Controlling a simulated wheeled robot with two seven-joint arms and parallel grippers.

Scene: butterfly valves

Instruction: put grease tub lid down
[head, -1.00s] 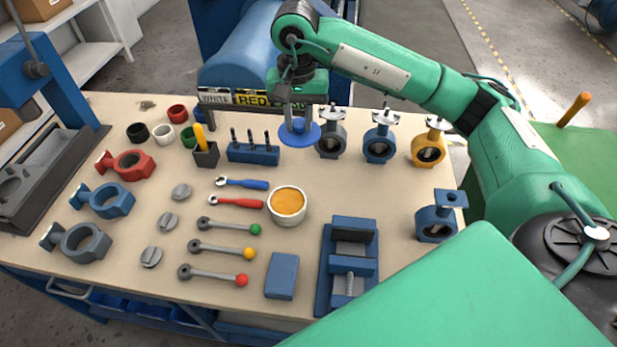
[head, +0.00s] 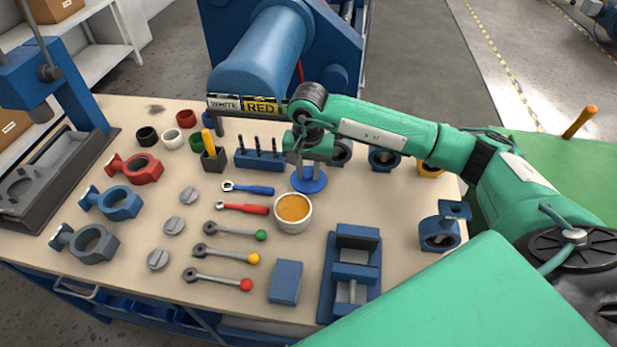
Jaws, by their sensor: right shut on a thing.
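The blue grease tub lid (head: 311,184) is a round disc with a knob, just behind the grease tub. My right gripper (head: 309,172) points down over it and is shut on its knob. The lid is at or just above the bench top; I cannot tell whether it touches. The open grease tub (head: 293,216), white with orange grease, stands uncovered in front of the lid. My left gripper is not in view.
A blue holder with dark tools (head: 259,160) stands left of the lid. Butterfly valves (head: 384,160) stand to the right, partly behind my right arm. Wrenches and handles (head: 240,208) lie left of the tub. A blue vise (head: 351,270) is in front.

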